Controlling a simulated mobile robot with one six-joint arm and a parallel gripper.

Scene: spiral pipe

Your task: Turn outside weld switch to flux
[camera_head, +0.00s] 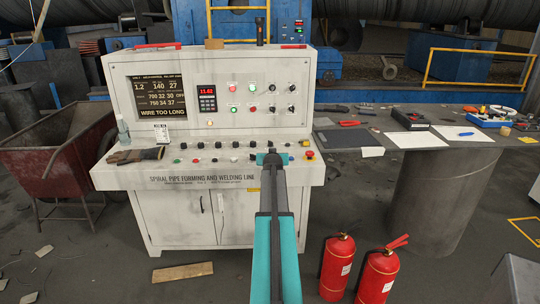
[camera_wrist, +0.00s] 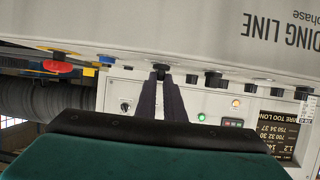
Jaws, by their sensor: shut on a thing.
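My gripper (camera_head: 272,158) reaches over the front of the white control console (camera_head: 150,205) to the row of knobs on its sloped ledge. In the wrist view the two dark fingers (camera_wrist: 160,80) are close together on a small black switch knob (camera_wrist: 161,67), mostly hidden between their tips. In the head view my arm and gripper cover this knob. Its label and pointer cannot be read, so I cannot tell which way it is set. Other black knobs (camera_wrist: 213,79) stand beside it.
A red emergency button (camera_head: 309,155) on a yellow base sits at the ledge's right end. The display (camera_head: 156,98) reads WIRE TOO LONG. Fire extinguishers (camera_head: 337,267) stand on the floor at right.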

